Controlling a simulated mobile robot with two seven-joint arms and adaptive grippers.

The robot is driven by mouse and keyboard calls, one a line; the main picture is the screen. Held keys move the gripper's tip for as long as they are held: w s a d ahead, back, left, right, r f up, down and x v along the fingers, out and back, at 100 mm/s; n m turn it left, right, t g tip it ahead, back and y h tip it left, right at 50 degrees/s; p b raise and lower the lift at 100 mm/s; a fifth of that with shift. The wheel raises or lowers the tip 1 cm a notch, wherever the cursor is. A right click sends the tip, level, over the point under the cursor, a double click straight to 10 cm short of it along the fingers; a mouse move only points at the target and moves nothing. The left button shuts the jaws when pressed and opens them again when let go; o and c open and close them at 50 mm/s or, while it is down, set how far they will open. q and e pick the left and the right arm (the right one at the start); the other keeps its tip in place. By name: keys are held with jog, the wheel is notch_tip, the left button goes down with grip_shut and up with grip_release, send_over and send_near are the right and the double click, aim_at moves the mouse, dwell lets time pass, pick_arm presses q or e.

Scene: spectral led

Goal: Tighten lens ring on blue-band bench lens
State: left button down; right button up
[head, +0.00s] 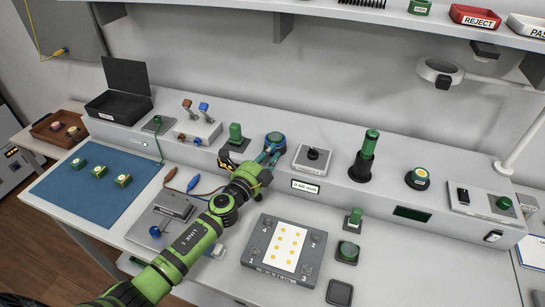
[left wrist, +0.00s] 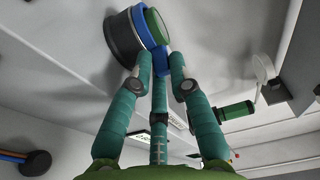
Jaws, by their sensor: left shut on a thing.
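The blue-band bench lens (head: 275,138) stands on the raised grey ledge at the back of the bench, near the middle of the head view. In the left wrist view the lens (left wrist: 127,38) shows a dark body, a blue band and a green face at the top. My left gripper (head: 267,157) reaches it from the front. Its teal fingers (left wrist: 162,68) are closed at the blue band's lower edge in the left wrist view. The exact contact is partly hidden by the fingers. My right gripper is not in view.
A grey box with a black knob (head: 313,158) stands just right of the lens, and a green block (head: 235,133) just left. A tall green-topped cylinder (head: 366,155) is farther right. A dotted grey plate (head: 285,255) lies in front. A blue mat (head: 75,200) is at left.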

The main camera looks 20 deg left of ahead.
aim_at(270, 144)
pick_arm(q)
jog(key=shift+w+a+r+m+h+b, duration=0.15)
jog(key=shift+a+m+h+b, duration=0.3)
jog(key=shift+h, duration=0.35)
jog(key=a+m+g+h+b, duration=0.1)
jog(key=h+b, duration=0.1)
jog(key=b, duration=0.1)
jog(key=a+m+g+h+b, duration=0.1)
jog(key=m+h+b, duration=0.1)
jog(key=h, duration=0.1)
jog(key=a+m+g+h+b, duration=0.1)
jog(key=m+g+h+b, duration=0.1)
jog(key=b, duration=0.1)
jog(key=shift+w+m+b, duration=0.25)
jog(key=shift+w+b, duration=0.05)
jog(key=shift+w, duration=0.05)
jog(key=shift+a+r+m+g+h+b, duration=0.2)
jog(key=shift+m+g+h+b, duration=0.2)
jog(key=shift+g+h+b, duration=0.25)
jog(key=shift+w+r, duration=0.1)
jog(key=c, duration=1.2)
grip_release()
jog(key=shift+c, duration=0.2)
jog(key=shift+d, duration=0.1)
jog(key=shift+f, duration=0.2)
